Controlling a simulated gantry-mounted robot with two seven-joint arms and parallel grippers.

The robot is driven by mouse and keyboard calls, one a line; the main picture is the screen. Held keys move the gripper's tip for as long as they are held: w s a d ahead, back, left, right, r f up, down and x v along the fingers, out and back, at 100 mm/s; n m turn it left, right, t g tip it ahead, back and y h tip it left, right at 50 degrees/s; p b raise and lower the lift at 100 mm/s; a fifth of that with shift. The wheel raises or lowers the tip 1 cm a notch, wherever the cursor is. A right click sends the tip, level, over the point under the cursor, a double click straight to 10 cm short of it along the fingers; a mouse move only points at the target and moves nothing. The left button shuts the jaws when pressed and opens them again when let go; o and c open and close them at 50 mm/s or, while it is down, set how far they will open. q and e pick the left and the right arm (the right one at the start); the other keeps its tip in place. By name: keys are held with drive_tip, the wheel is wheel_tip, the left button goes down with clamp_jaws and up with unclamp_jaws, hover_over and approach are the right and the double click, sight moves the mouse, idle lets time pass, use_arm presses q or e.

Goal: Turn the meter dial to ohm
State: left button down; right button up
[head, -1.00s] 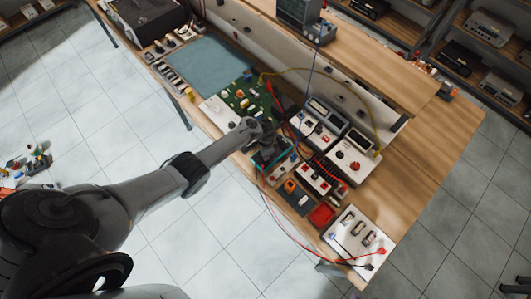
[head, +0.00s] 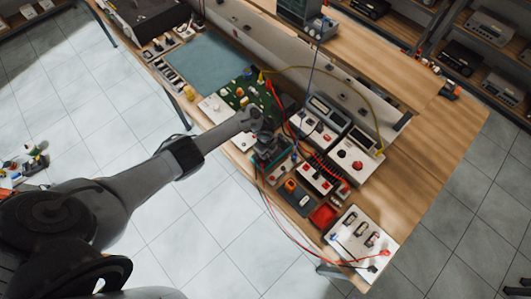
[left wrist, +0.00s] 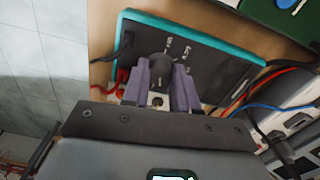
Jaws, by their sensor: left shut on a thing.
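The meter (left wrist: 212,60) has a black face with a teal rim and fills the upper middle of the left wrist view. Its dark round dial (left wrist: 158,67) sits between the two fingers of my left gripper (left wrist: 161,90). The fingers are shut on the dial from both sides. Small white markings show on the face beside the dial, too blurred to read, and the dial's pointer is hidden. In the head view the meter (head: 259,162) lies near the bench's front edge, mostly covered by my left gripper (head: 265,148). My right gripper is in neither view.
A green circuit board (head: 238,95) lies just behind the meter. Bench instruments (head: 345,140) with red and yellow leads stand to its right. A red tray (head: 322,215) and a white panel (head: 345,245) lie farther right. Cables run close beside the meter.

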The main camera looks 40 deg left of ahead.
use_arm(q)
drive_tip(key=shift+m+b, duration=0.65)
drive_tip(key=shift+m, duration=1.05)
drive_tip(key=c, duration=0.9)
unclamp_jaws()
drive_tip(key=shift+o, duration=0.2)
drive_tip(key=shift+r, duration=0.1)
wheel_tip(320, 180, up, 11)
drive_tip(key=p, duration=0.2)
drive_tip(key=shift+f, duration=0.2)
